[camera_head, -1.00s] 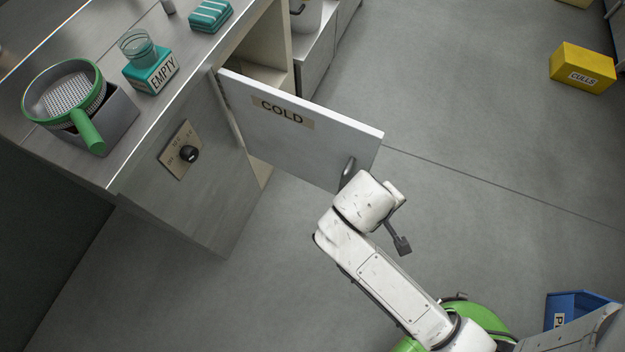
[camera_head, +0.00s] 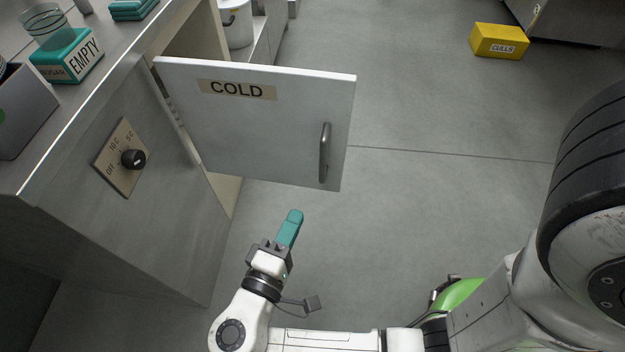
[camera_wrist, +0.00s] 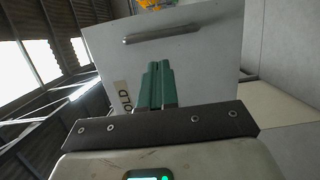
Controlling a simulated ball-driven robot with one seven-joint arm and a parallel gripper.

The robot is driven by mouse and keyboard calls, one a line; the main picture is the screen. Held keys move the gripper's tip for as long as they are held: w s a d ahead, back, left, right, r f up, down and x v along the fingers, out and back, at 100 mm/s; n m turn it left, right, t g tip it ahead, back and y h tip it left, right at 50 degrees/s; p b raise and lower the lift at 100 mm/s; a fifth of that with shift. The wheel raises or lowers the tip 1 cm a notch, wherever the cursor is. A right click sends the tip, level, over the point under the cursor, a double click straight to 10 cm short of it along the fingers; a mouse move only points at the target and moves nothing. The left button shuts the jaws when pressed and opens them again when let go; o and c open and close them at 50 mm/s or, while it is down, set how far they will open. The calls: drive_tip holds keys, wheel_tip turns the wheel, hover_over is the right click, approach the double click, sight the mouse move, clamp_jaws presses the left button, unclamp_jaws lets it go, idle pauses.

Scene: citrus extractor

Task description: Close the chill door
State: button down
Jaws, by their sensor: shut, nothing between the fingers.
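The chill door (camera_head: 255,125) is a white panel labelled COLD, standing wide open from the grey cabinet (camera_head: 165,200). Its metal bar handle (camera_head: 325,153) is near the free edge. The door (camera_wrist: 200,62) and its handle (camera_wrist: 160,33) also show in the wrist view, beyond the fingers. My gripper (camera_head: 294,216) has teal fingers, shut and empty. It is below the door's lower edge in the head view, left of the handle, and appears apart from the door. The fingers also show in the wrist view (camera_wrist: 157,70). The cabinet's inside is mostly hidden behind the door.
A dial panel (camera_head: 121,158) with a black knob is on the cabinet front. An EMPTY block (camera_head: 68,58) with a clear jar and a grey box (camera_head: 22,108) stand on the counter. A yellow CULLS box (camera_head: 498,41) lies far off. The floor right of the door is clear.

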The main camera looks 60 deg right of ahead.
sight(321, 165)
drive_tip(key=d, duration=0.3)
drive_tip(key=d+b, duration=0.1)
drive_tip(key=d, duration=0.3)
drive_tip(key=d+b, duration=0.1)
drive_tip(key=d, duration=0.2)
drive_tip(key=shift+w+d+f, duration=0.1)
drive_tip(key=shift+w+d, duration=0.2)
drive_tip(key=shift+d+b, duration=0.35)
drive_tip(key=shift+d, duration=0.25)
